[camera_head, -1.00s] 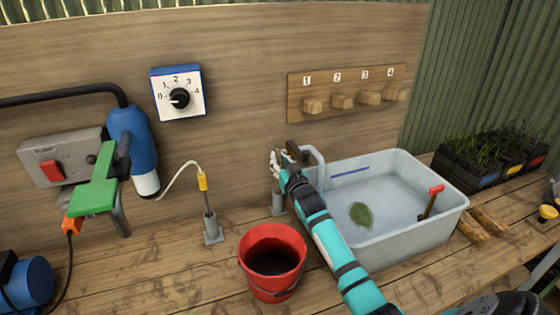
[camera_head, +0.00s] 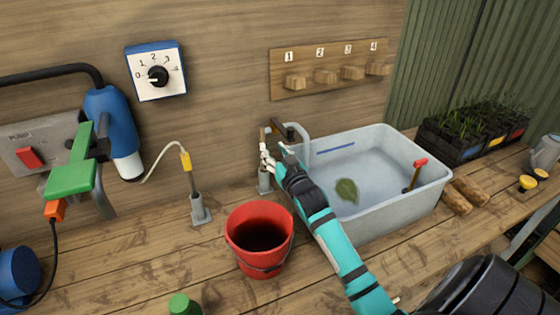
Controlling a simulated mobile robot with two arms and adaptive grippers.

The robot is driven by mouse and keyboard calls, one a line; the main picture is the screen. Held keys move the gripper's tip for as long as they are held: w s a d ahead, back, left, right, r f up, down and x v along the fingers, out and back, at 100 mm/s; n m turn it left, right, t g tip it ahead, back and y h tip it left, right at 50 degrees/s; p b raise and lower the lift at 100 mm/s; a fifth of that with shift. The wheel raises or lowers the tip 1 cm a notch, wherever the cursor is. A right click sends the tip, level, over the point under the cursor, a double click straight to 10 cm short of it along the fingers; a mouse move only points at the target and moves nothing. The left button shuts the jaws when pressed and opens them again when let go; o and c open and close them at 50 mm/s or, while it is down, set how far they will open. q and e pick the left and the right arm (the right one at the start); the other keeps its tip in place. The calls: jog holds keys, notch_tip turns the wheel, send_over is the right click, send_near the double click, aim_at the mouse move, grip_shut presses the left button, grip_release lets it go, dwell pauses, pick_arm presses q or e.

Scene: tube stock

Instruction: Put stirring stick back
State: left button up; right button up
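My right gripper (camera_head: 267,151) reaches in over the bench beside the basin's left end. Its fingers are at the top of a grey upright holder (camera_head: 265,183). A thin, pale brown stick end (camera_head: 262,133), which looks like the stirring stick, shows just above the fingers. The fingers hide most of it, so I cannot tell whether they grip it or whether it sits in the holder. My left gripper is not in view.
A red bucket (camera_head: 259,252) with dark contents stands in front of the holder. A grey basin (camera_head: 425,197) of water is to the right, with a tap (camera_head: 302,133) behind my gripper. A probe (camera_head: 186,162) in a second stand is left. A green cap (camera_head: 184,305) shows in front.

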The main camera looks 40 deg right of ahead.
jog(key=shift+v, duration=2.25)
